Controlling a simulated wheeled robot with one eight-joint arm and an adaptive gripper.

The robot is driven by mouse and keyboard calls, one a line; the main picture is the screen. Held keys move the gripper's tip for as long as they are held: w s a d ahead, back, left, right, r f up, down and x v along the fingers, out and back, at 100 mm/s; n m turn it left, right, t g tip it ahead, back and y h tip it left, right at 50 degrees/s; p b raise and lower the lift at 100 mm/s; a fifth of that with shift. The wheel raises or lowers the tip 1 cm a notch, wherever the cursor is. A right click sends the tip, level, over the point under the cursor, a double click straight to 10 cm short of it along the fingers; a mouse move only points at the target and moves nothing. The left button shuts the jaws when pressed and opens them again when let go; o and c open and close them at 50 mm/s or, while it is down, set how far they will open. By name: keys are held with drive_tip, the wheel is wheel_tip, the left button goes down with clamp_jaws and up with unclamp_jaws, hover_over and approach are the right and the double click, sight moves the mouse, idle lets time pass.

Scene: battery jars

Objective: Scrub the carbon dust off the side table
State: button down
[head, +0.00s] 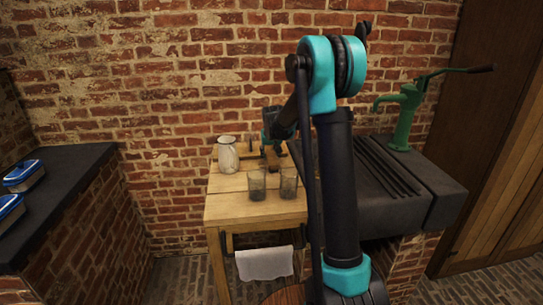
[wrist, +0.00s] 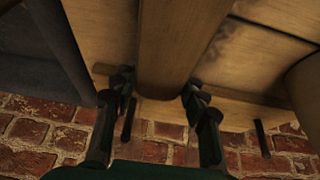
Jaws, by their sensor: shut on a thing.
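The wooden side table (head: 255,212) stands against the brick wall. My gripper (head: 273,157) is over its back part, pointing down. In the wrist view my gripper (wrist: 158,88) is shut on a long rounded wooden piece (wrist: 180,40), with one finger on each side; its full shape is cut off by the frame. Table planks (wrist: 245,60) show behind it. I cannot tell whether the held piece touches the tabletop.
A pale jug (head: 227,155) stands left of my gripper, and two glass jars (head: 257,186) (head: 289,184) stand near the table's front. A dark ridged stone sink (head: 410,195) with a green pump (head: 403,120) is at right. A white towel (head: 265,264) hangs below the tabletop.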

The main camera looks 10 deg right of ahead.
sight(270, 159)
drive_tip(key=shift+a+r+t, duration=0.15)
drive_tip(key=shift+a+r, duration=0.1)
drive_tip(key=shift+a, duration=0.2)
drive_tip(key=shift+a+r+t, duration=0.15)
drive_tip(key=shift+a+r, duration=0.05)
drive_tip(key=shift+a, duration=0.25)
drive_tip(key=shift+s+d, duration=0.15)
drive_tip(key=shift+s, duration=0.4)
drive_tip(key=shift+s+d, duration=0.15)
drive_tip(key=shift+s, duration=0.4)
drive_tip(key=shift+s+d+f, duration=0.1)
drive_tip(key=shift+s+f, duration=0.05)
drive_tip(key=shift+s, duration=1.4)
